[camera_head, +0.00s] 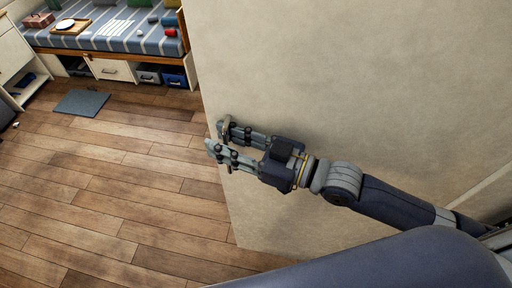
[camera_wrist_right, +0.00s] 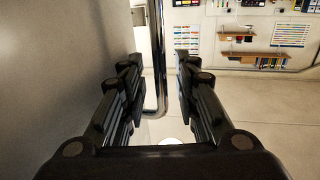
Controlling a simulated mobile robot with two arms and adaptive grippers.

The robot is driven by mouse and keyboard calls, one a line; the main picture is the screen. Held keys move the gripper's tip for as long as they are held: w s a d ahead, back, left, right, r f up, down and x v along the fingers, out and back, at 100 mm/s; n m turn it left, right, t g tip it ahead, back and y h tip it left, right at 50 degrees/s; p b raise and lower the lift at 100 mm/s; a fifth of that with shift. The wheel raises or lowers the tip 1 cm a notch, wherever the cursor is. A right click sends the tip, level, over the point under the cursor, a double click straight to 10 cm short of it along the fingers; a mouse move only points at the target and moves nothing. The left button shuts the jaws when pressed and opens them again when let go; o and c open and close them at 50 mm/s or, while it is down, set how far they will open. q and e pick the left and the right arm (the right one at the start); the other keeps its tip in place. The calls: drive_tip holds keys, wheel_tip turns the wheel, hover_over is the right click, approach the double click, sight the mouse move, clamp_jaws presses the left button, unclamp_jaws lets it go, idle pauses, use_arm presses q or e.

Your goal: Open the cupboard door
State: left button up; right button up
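A large plain beige panel (camera_head: 330,70) fills the right half of the head view; I cannot tell for sure whether it is the cupboard door or a wall. My right gripper (camera_head: 218,138) is in front of it, with its fingertips near the panel's left edge. In the right wrist view the right gripper (camera_wrist_right: 158,82) has its fingers apart. A vertical metal bar (camera_wrist_right: 156,40), bent at its lower end, shows in the gap between the fingers. The fingers do not appear closed on it. My left gripper is not in view.
Wooden floor (camera_head: 110,190) lies open to the left. A padded bench (camera_head: 110,35) with cubbies below stands at the back left, with a dark mat (camera_head: 82,103) in front. The right wrist view shows a wall with small shelves (camera_wrist_right: 250,58). A grey surface (camera_wrist_right: 50,60) is close at left.

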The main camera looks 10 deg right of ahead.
drive_tip(key=v, duration=1.2)
drive_tip(key=shift+d, duration=0.15)
idle(0.6)
